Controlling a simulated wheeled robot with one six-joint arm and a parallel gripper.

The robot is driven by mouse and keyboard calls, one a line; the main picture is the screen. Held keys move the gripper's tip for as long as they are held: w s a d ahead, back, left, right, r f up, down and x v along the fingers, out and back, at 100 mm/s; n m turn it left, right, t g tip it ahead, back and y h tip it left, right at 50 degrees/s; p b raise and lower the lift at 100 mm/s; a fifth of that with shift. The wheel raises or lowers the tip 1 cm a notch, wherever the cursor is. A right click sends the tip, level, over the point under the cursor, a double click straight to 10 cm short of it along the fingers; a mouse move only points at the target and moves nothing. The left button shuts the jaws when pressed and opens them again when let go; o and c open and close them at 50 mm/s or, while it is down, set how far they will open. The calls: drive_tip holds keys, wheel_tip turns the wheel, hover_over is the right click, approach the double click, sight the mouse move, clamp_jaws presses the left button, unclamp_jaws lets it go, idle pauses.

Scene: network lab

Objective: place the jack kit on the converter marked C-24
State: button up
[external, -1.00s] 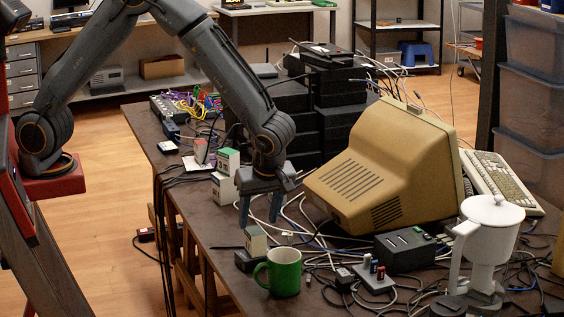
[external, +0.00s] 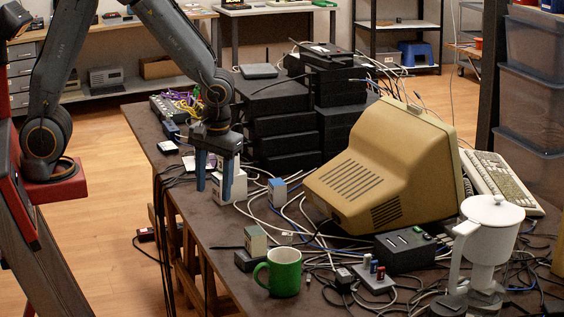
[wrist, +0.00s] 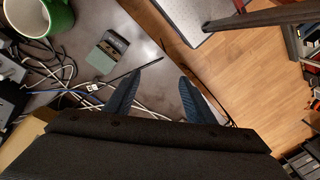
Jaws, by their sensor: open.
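My gripper (external: 214,188) is open and points down at the table's left side. It also shows in the wrist view (wrist: 160,95), with nothing between its fingers. A white box (external: 240,188) stands behind the fingers, partly hidden. A small blue-and-white box (external: 278,192) stands to its right, apart from the gripper. A grey-green box (external: 256,240) sits near a low black box (external: 248,261) beside the green mug; the grey-green box also shows in the wrist view (wrist: 108,52). The lettering is too small to read, so I cannot tell which is the jack kit or the C-24 converter.
The green mug (external: 279,271) stands near the front edge. A beige monitor (external: 385,170), a stack of black devices (external: 285,125) and a white jug (external: 490,235) crowd the table (external: 215,235). Loose cables run between them. Bare tabletop shows along the left edge.

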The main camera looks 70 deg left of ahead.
drive_tip(key=s+a+m+t+h, duration=0.1)
drive_tip(key=s+a+m, duration=0.6)
drive_tip(key=shift+s+f+m, duration=0.2)
drive_tip(key=shift+s+m, duration=0.1)
drive_tip(key=shift+s, duration=0.05)
